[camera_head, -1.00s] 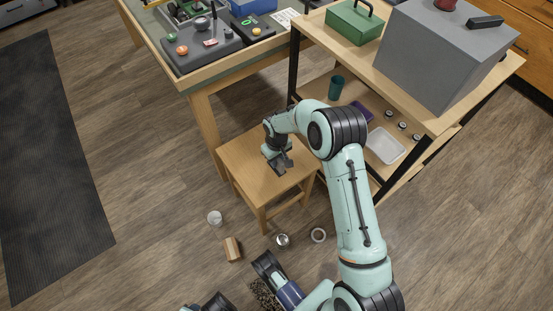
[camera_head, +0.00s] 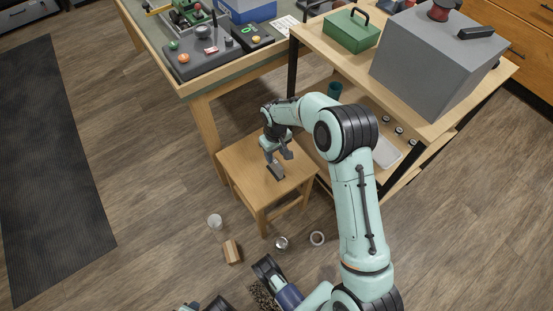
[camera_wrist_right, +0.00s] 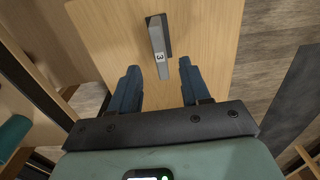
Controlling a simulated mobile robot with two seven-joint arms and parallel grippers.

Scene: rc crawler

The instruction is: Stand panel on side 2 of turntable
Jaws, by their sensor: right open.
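A small grey slab (camera_head: 277,172) stands on the wooden stool (camera_head: 237,164). In the right wrist view the slab (camera_wrist_right: 158,42) has a darker strip along its edge and a label whose mark looks like a 3. I cannot tell whether this slab is the panel or part of the turntable. My right gripper (camera_head: 278,154) is over the stool beside the slab. In the right wrist view its two fingers are apart, with the near end of the slab between or below their tips; contact is not clear. My left gripper is not in view.
A shelf unit (camera_head: 440,118) with a grey box (camera_head: 425,65) and green case (camera_head: 350,30) stands close right of the stool. A workbench (camera_head: 205,85) is behind. A white cup (camera_head: 215,221), wooden block (camera_head: 232,252) and ring (camera_head: 317,238) lie on the floor in front.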

